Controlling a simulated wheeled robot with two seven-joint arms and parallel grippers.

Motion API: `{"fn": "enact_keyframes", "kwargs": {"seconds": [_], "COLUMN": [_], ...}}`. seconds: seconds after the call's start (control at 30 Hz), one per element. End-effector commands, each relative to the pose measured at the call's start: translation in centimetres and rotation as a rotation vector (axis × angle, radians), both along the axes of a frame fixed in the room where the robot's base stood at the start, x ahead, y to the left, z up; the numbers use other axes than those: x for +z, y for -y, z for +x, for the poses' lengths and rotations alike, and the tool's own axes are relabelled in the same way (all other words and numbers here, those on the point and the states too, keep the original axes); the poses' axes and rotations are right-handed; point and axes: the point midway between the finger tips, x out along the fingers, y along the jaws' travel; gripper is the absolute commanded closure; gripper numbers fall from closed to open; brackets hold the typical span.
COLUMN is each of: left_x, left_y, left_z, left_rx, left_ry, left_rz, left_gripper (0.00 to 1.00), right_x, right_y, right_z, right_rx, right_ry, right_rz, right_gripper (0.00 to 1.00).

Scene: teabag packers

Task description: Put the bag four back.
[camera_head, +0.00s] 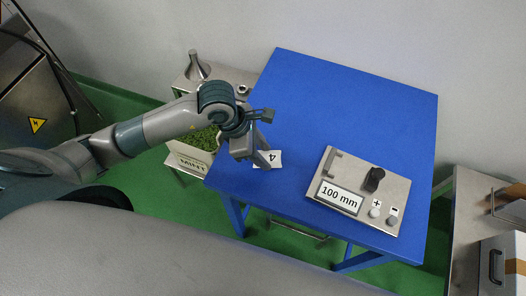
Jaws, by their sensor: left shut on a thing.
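My left gripper (266,156) is over the left part of the blue table (330,85), near its left edge. It is shut on a small white thing labelled 4, the bag four (275,160). The label reads upside down in the picture. Part of the bag is hidden behind the fingers, and I cannot tell whether it touches the table. My right gripper is not in view.
A metal control panel (367,167) marked 100 mm, with a black knob, lies on the table's right part. A box labelled MINT (190,163) with green leaves stands left of the table. A metal bench (465,215) stands at the right. The table's back is clear.

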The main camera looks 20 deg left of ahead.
Motion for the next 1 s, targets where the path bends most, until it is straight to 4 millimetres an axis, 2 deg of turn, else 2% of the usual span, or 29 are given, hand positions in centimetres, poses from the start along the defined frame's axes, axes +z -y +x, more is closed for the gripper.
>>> {"fn": "enact_keyframes", "kwargs": {"seconds": [0.07,0.1,0.17,0.67,0.83,1.0], "left_x": [-0.1,0.0,0.0,0.2,1.9,4.6], "left_y": [0.0,0.0,0.0,0.0,-0.8,-1.8], "left_z": [0.0,0.0,0.0,0.0,-0.1,-0.5], "left_rx": [0.0,0.0,0.0,0.0,0.0,0.0], "left_ry": [0.0,0.0,0.0,0.0,0.005,0.006], "left_rz": [0.0,0.0,0.0,0.0,0.001,0.0], "left_gripper": [0.86,0.58,0.44,0.44,0.44,0.44], "right_x": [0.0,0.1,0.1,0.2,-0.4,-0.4], "right_y": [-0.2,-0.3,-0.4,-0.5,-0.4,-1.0], "right_z": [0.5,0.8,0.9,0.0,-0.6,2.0], "right_rx": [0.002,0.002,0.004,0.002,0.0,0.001], "right_ry": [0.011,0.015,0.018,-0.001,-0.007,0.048], "right_rz": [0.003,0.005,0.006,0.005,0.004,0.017], "right_gripper": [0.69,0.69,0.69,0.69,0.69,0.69]}}
